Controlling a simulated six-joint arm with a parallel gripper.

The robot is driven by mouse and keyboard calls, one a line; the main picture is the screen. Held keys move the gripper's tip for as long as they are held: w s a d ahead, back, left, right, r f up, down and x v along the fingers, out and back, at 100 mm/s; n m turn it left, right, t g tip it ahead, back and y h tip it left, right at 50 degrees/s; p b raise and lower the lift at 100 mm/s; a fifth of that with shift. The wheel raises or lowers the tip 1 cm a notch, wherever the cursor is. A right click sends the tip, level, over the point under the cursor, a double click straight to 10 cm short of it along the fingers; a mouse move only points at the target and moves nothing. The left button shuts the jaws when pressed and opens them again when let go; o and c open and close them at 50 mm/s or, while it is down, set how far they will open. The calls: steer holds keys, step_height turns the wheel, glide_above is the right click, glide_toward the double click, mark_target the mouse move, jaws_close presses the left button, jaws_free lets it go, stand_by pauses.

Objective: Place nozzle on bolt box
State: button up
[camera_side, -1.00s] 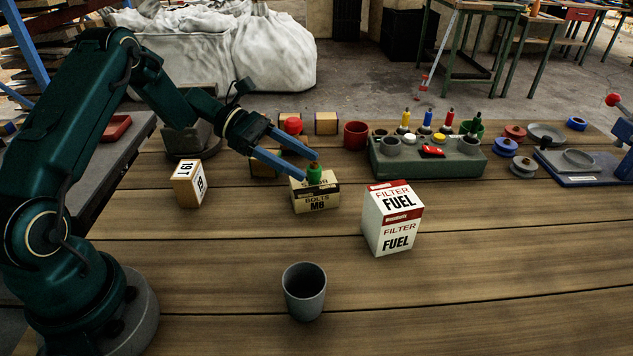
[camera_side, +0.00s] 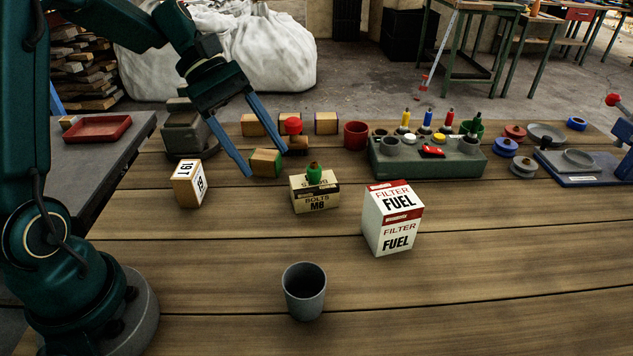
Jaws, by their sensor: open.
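A fuel filter box (camera_side: 390,220) stands right of the bolt box, a grey cup (camera_side: 304,291) in front. A numbered block (camera_side: 188,184) is at left. Wooden blocks (camera_side: 265,162) and a red knob (camera_side: 293,125) are behind. The front right is clear.

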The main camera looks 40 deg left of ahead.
steer(key=s+d+r+m+t+y, duration=0.2)
steer(key=s+m+t+y, duration=0.2)
steer(key=s+m+y, duration=0.4)
steer(key=s+m, duration=0.4)
steer(key=m, duration=0.2)
steer(key=shift+s, duration=0.35)
